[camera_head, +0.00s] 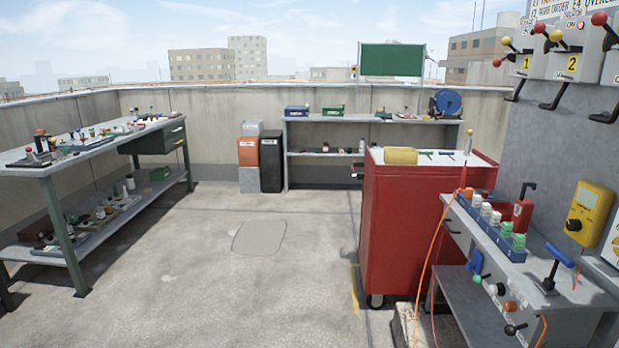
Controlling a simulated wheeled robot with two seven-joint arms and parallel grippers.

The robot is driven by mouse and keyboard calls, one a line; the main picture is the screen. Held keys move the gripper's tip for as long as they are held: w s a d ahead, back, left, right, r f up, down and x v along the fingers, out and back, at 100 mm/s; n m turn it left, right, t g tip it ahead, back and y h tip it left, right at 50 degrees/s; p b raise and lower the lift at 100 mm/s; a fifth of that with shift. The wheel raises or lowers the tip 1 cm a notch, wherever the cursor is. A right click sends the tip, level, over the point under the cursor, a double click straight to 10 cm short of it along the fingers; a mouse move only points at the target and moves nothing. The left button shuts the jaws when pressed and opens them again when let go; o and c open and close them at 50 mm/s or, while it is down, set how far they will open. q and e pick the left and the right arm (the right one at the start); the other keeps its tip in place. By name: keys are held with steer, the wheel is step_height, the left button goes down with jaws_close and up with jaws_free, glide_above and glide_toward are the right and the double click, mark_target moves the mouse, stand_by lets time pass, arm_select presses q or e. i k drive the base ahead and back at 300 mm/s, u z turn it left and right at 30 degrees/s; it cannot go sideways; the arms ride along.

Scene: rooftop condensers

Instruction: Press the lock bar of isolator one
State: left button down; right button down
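Isolator one (526,64), a grey box with a yellow label "1", is on the grey panel at the upper right. A lever with a yellow knob (506,40) and a red knob (497,62) stick out from its left side. A black bent bar (515,90) hangs below it; I cannot tell for certain whether this is the lock bar. Isolator two (571,64), labelled "2", is beside it on the right, with a similar black bar (553,98) below. Neither of my grippers is in view.
A grey bench (560,300) with bottles, knobs and a blue-handled lever stands below the panel. A red tool cabinet (405,225) stands left of it, with an orange cable (430,262) hanging down. A workbench (65,170) lines the left wall. The middle floor is clear.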

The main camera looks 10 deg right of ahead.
mark_target(506, 41)
steer(key=i, duration=2.35)
steer(key=z, duration=1.7)
steer(key=i, duration=1.05)
steer(key=z, duration=0.95)
